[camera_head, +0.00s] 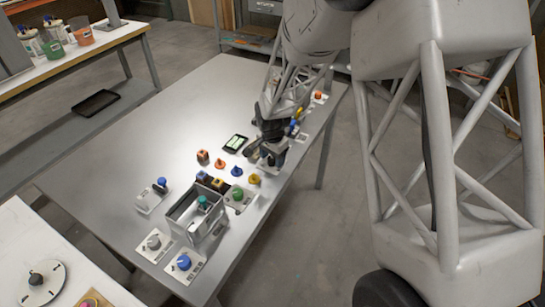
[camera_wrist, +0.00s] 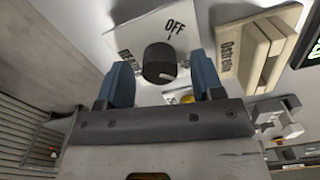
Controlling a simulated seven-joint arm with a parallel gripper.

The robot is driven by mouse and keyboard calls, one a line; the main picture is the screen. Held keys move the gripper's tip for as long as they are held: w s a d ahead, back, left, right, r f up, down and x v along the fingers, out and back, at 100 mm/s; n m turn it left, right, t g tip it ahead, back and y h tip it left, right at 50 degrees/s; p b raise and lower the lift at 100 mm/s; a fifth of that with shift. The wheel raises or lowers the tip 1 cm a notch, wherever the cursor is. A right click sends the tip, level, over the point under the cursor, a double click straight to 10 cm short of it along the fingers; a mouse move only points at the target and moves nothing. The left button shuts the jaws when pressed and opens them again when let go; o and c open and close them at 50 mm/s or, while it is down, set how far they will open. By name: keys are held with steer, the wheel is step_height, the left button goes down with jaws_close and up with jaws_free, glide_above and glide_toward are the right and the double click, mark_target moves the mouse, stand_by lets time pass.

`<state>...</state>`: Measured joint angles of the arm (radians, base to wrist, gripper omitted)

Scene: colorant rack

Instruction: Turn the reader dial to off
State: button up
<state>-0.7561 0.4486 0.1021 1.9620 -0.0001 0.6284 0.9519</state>
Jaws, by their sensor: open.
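The reader dial (camera_wrist: 160,62) is a round black knob in the wrist view, with a white mark on its lower right rim. It sits on a white plate (camera_wrist: 140,32) printed "OFF" above the knob; another word at the left is partly hidden. My gripper (camera_wrist: 164,82) is open, with one blue finger on each side of the dial. I cannot tell whether the fingers touch it. In the head view my gripper (camera_head: 268,132) is low over the right side of the grey table, and the dial is hard to make out there.
A beige device (camera_wrist: 258,45) with lettering is close at the right in the wrist view. In the head view, several coloured knobs (camera_head: 237,171), a grey open box (camera_head: 190,220) and a small green-lit screen (camera_head: 235,143) share the grey table (camera_head: 110,150). Its far left is clear.

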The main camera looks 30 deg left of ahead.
steer(key=shift+c, duration=0.4)
steer(key=c, duration=0.8)
steer(key=shift+c, duration=0.2)
